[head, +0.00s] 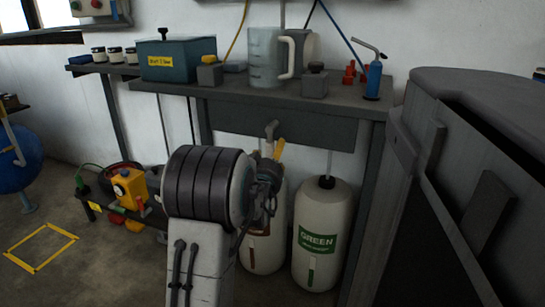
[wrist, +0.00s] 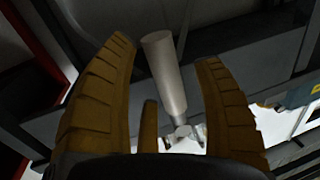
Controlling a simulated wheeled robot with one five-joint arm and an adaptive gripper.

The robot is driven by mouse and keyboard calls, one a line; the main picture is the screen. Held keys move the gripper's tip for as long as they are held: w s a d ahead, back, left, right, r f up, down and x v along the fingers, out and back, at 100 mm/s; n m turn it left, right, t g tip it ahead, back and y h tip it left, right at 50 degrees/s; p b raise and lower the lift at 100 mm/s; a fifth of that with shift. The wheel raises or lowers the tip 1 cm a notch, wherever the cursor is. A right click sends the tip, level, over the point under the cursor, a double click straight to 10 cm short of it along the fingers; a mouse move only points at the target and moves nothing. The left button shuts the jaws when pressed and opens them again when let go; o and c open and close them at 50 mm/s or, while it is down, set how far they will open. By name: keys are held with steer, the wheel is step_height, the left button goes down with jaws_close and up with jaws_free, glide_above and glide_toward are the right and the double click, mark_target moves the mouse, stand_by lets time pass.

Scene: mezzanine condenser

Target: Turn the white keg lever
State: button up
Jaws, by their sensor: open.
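The keg lever, a pale grey-white cylinder (wrist: 165,75), stands between the two yellow fingers of my gripper (wrist: 168,52) in the wrist view. The fingers are open, with a visible gap on each side of the lever. In the head view the lever's top (head: 271,129) shows just above my gripper (head: 279,151), of which only a yellow finger shows. A white keg (head: 264,245) with a brown label stands below it, partly hidden behind my arm. The lever's base is hidden in the head view.
A second white keg labelled GREEN (head: 317,235) stands to the right. A grey bench (head: 225,92) above carries a jug (head: 266,55), a blue box (head: 176,60) and a blue torch (head: 374,78). A large dark cabinet (head: 450,200) blocks the right side.

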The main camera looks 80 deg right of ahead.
steer(key=shift+d, duration=0.3)
steer(key=shift+c, duration=0.2)
jaws_close()
stand_by(0.4)
